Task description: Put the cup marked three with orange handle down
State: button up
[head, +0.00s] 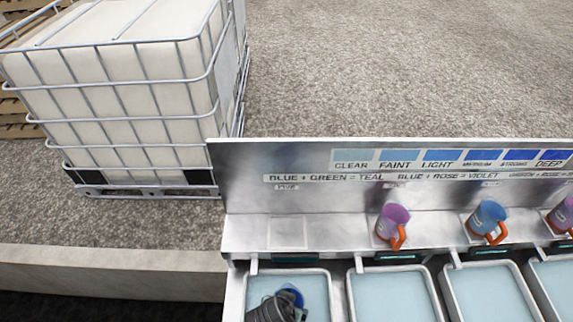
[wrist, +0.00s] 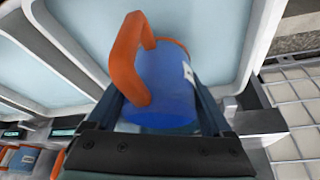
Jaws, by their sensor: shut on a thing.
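My gripper (wrist: 165,108) is shut on a blue cup (wrist: 172,72) with an orange handle (wrist: 128,60). A small white label shows on the cup's side, but its mark is too small to read. In the head view the dark gripper (head: 274,308) and the cup's blue rim (head: 291,295) show over the leftmost tote (head: 325,285) of light blue liquid. I cannot tell how high above the liquid the cup is. On the metal shelf behind, an empty outlined square (head: 288,232) lies behind this tote.
A purple cup (head: 394,217), a blue cup (head: 488,217) and another purple cup (head: 566,213), with orange handles, stand along the shelf. More totes (head: 395,297) lie to the right. A lettered backboard (head: 250,175) rises behind the shelf. A caged white tank (head: 120,85) stands at back left.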

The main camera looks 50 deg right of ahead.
jog(key=shift+f, duration=2.3)
